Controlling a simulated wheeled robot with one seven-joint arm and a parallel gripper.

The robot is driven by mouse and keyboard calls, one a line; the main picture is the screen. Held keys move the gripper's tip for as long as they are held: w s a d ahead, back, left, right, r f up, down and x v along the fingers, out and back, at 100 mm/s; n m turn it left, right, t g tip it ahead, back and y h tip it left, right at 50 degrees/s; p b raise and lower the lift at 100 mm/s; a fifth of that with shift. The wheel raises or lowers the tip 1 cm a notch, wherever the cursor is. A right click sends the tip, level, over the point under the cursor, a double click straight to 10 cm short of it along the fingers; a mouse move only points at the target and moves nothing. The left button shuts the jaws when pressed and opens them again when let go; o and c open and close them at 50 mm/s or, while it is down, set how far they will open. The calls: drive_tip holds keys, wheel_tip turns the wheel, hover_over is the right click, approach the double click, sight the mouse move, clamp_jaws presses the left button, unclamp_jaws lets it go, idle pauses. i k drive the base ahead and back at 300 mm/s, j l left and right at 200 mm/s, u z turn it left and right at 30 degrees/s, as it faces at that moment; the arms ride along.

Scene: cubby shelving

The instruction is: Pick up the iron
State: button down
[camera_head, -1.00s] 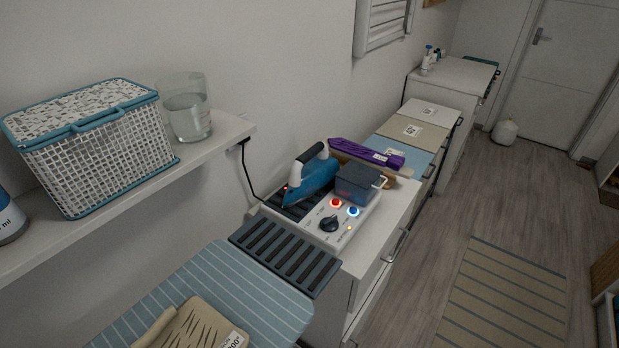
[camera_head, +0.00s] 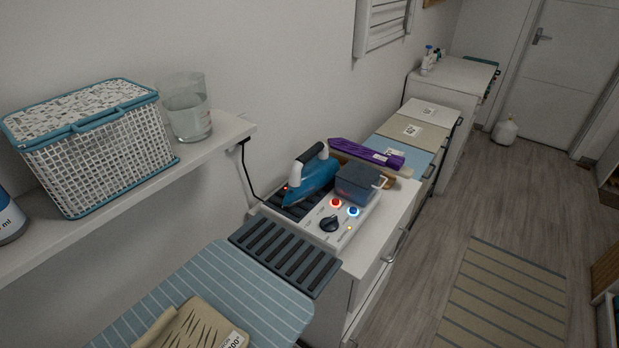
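The iron (camera_head: 314,180) is blue with a white and black handle. It stands on the white ironing station (camera_head: 322,222), on the station's dark ribbed rest, with its pointed end toward the lower left. A blue-grey lidded box (camera_head: 357,184) stands just to its right, close beside it. A red button, a blue button and a black knob are on the station's front panel. My gripper is not in view, and nothing is seen touching the iron.
A striped ironing board (camera_head: 235,290) with a dark slatted rest (camera_head: 284,255) lies in front. A shelf (camera_head: 225,140) at left holds a wire basket (camera_head: 100,150) and a glass (camera_head: 186,108). A purple item (camera_head: 365,153) lies behind the box.

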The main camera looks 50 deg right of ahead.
sight(312, 172)
drive_tip(key=i+l+z, duration=0.2)
drive_tip(key=i+l, duration=0.15)
drive_tip(key=l, duration=0.2)
drive_tip(key=i+l+z, duration=0.25)
drive_tip(key=l, duration=0.3)
drive_tip(key=i, duration=0.1)
